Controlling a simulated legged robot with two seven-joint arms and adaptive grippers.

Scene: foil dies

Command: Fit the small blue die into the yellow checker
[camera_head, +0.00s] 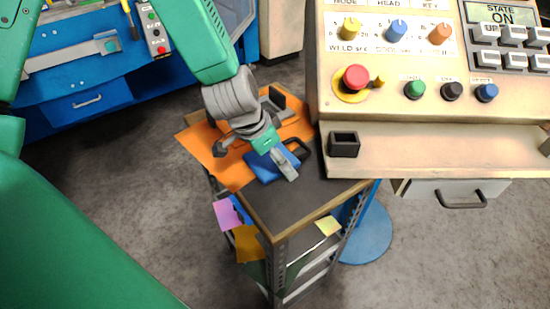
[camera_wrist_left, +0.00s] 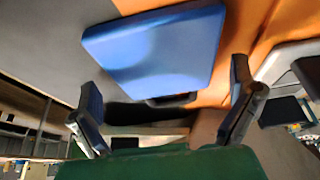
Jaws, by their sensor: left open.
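A blue die (camera_head: 262,167) with a black handle (camera_head: 299,149) lies on the small cart, partly on the orange mat (camera_head: 235,172). My left gripper (camera_head: 254,158) hangs over the die and partly covers it. In the left wrist view the blue die (camera_wrist_left: 160,50) shows as a flat block beyond and between the fingers of my left gripper (camera_wrist_left: 165,88). The fingers are spread wide, with nothing held between them. I cannot make out a yellow checker in either view. My right gripper is not in view.
A grey part with a black block (camera_head: 278,97) stands at the mat's far side. The control panel (camera_head: 430,85) with knobs and buttons overhangs the cart's right. The cart's front top (camera_head: 300,200) is bare. A blue workbench (camera_head: 85,75) stands back left.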

